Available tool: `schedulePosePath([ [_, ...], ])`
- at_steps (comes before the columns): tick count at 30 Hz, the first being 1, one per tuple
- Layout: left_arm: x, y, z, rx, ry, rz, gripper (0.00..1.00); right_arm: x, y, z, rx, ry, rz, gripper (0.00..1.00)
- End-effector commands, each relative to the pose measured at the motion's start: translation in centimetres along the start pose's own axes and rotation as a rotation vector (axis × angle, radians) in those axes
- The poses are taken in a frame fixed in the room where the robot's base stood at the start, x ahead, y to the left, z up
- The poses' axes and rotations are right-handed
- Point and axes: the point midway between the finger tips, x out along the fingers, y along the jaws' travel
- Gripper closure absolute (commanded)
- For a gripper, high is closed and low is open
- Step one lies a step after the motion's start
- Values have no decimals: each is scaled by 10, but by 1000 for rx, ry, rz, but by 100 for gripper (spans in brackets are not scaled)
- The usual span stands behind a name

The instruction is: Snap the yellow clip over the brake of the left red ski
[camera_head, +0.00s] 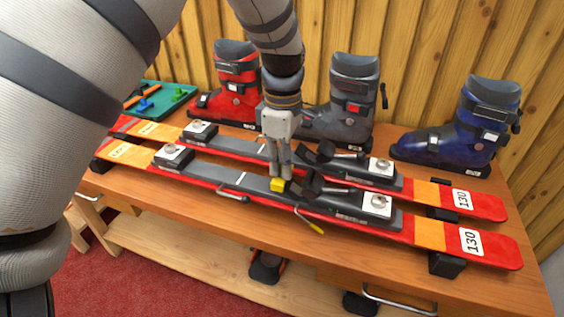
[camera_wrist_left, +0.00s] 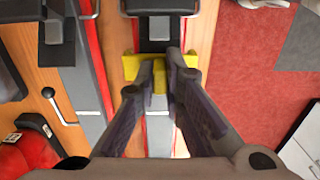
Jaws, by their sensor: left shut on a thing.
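My left gripper (camera_head: 280,170) reaches down over the nearer of two red-and-orange skis (camera_head: 455,240), near the middle of its binding. Its fingers are shut on the yellow clip (camera_head: 277,185), low at the ski's binding. The clip also shows in the left wrist view (camera_wrist_left: 130,66), between the fingertips and spreading across the ski's grey centre strip. Whether it touches the ski or is seated over the brake I cannot tell. The black binding part (camera_wrist_left: 160,8) lies just beyond it. The farther ski (camera_head: 450,197) lies parallel behind. My right gripper is not in view.
A red boot (camera_head: 238,90), a grey boot (camera_head: 350,100) and a blue boot (camera_head: 462,130) stand along the back of the wooden bench (camera_head: 190,205). A teal tray (camera_head: 180,97) with small tools is at the back left. A yellow-ended rod (camera_head: 312,223) sticks out at the near ski's front side.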

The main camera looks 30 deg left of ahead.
Motion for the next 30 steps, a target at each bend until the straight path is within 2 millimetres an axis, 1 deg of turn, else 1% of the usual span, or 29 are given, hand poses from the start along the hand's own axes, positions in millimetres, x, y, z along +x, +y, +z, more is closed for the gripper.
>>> schedulePosePath([
  [8, 0, 0, 0, 0, 0, 0, 100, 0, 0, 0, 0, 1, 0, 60],
  [30, 19, 0, 0, 1, 0, -2, 100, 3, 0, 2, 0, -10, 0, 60],
])
